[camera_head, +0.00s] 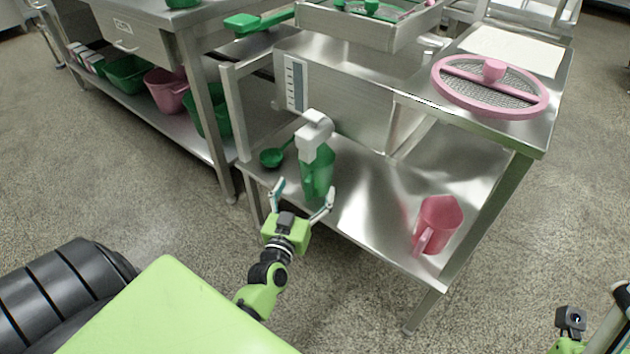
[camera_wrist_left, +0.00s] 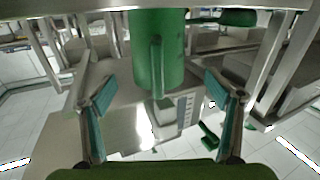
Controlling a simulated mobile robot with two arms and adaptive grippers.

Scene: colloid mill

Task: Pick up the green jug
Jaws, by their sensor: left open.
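The green jug (camera_head: 318,175) stands upright on the lower steel shelf, below a white spout (camera_head: 313,138) that hides part of its top. In the left wrist view the green jug (camera_wrist_left: 172,50) fills the upper middle, with its handle turned towards my gripper. My left gripper (camera_head: 304,190) is open in front of the jug. In the left wrist view the two fingers of my left gripper (camera_wrist_left: 160,88) stand apart to either side of the handle's line, with nothing held. My right gripper is not in view; only part of that arm shows at lower right.
A pink jug (camera_head: 438,224) stands on the same steel shelf (camera_head: 370,205) to the right. A green scoop (camera_head: 272,157) lies left of the green jug. A pink-rimmed sieve (camera_head: 490,85) lies on the raised top at right. A shelf leg stands at front right.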

